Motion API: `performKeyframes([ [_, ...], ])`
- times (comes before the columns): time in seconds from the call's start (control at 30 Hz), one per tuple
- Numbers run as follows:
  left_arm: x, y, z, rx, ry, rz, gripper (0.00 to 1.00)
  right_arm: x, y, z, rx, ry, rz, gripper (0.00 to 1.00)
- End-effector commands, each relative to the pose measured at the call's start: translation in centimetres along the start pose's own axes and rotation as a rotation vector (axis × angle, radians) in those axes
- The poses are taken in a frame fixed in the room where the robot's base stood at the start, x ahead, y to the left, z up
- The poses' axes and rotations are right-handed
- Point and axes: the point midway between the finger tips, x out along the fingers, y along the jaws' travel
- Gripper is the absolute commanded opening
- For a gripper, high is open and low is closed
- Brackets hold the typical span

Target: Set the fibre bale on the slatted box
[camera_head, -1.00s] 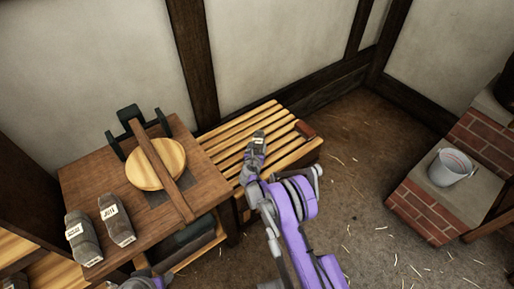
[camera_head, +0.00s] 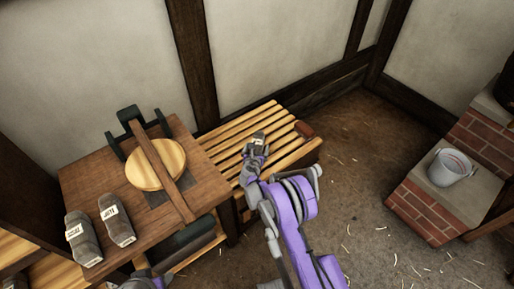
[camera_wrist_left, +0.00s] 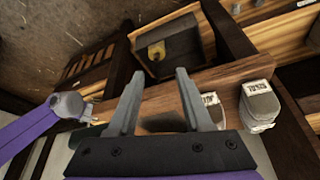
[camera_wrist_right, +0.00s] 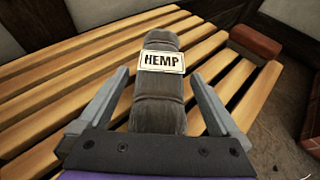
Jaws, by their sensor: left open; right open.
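The fibre bale (camera_head: 258,138) is a grey-brown wrapped bundle. It lies on the slats of the slatted box (camera_head: 283,114), and its HEMP label (camera_wrist_right: 162,62) reads clearly in the right wrist view. My right gripper (camera_head: 256,150) is open at the near end of the bale. In the right wrist view its fingers stand on either side of the bale with gaps showing. My left gripper (camera_wrist_left: 157,85) is open and empty above the wooden table (camera_head: 88,185); only part of it shows at the bottom of the head view.
Two other labelled bales, one (camera_head: 82,238) and another (camera_head: 117,220), lie on the table's left side, with a round wooden disc (camera_head: 150,175) under a beam. A red-brown block (camera_head: 304,129) sits at the box's right end. A bucket (camera_head: 451,167) stands on brickwork at right.

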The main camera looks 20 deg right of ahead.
Motion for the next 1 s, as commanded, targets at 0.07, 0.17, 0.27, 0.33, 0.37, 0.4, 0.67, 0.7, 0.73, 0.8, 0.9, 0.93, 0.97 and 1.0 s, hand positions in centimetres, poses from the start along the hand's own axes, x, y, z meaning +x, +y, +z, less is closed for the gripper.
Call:
performKeyframes([
  [0.07, -0.3, 0.0, -0.1, 0.0, 0.001, 0.0, 0.5, -1.5, 0.1, 0.1, -0.001, 0.0, 0.002, 0.99],
  [0.17, -0.7, 0.0, -0.2, 0.0, 0.002, 0.0, 0.5, -3.4, 0.1, 0.1, 0.0, 0.0, 0.003, 0.99],
  [0.27, -0.9, 0.0, -0.2, 0.0, 0.003, 0.0, 0.5, -5.1, 0.1, 0.1, 0.001, 0.0, 0.002, 0.99],
  [0.33, -1.0, 0.0, -0.3, 0.0, 0.003, 0.0, 0.5, -6.0, 0.1, 0.1, 0.0, 0.0, 0.002, 0.99],
  [0.37, -1.1, 0.0, -0.3, 0.0, 0.004, 0.0, 0.5, -6.3, 0.1, 0.1, 0.0, 0.0, 0.002, 0.99],
  [0.4, -1.1, 0.0, -0.3, 0.0, 0.004, 0.0, 0.5, -6.7, 0.1, 0.0, -0.001, 0.0, 0.002, 0.99],
  [0.67, -1.1, 0.0, -0.3, 0.0, 0.004, 0.0, 0.5, -7.5, -0.2, 0.5, 0.03, 0.008, -0.003, 0.99],
  [0.7, -1.1, 0.0, -0.3, 0.0, 0.004, 0.0, 0.5, -7.8, -0.4, 1.0, 0.055, 0.014, -0.008, 0.99],
  [0.73, -1.1, 0.0, -0.3, 0.0, 0.004, 0.0, 0.5, -8.0, -0.6, 1.4, 0.083, 0.021, -0.012, 0.99],
  [0.8, -1.1, 0.0, -0.3, 0.0, 0.004, 0.0, 0.5, -8.9, -1.2, 2.9, 0.175, 0.043, -0.026, 0.99],
  [0.9, -1.1, 0.0, -0.3, 0.0, 0.004, 0.0, 0.5, -11.1, -2.6, 5.7, 0.381, 0.092, -0.062, 0.99],
  [0.93, -1.1, 0.0, -0.3, 0.0, 0.004, 0.0, 0.5, -12.0, -3.2, 6.6, 0.456, 0.109, -0.076, 0.99],
  [0.97, -1.1, 0.0, -0.3, 0.0, 0.004, 0.0, 0.5, -13.0, -3.8, 7.4, 0.532, 0.127, -0.092, 0.99],
  [1.0, -1.1, 0.0, -0.3, 0.0, 0.004, 0.0, 0.5, -14.3, -4.5, 8.3, 0.633, 0.149, -0.115, 0.99],
])
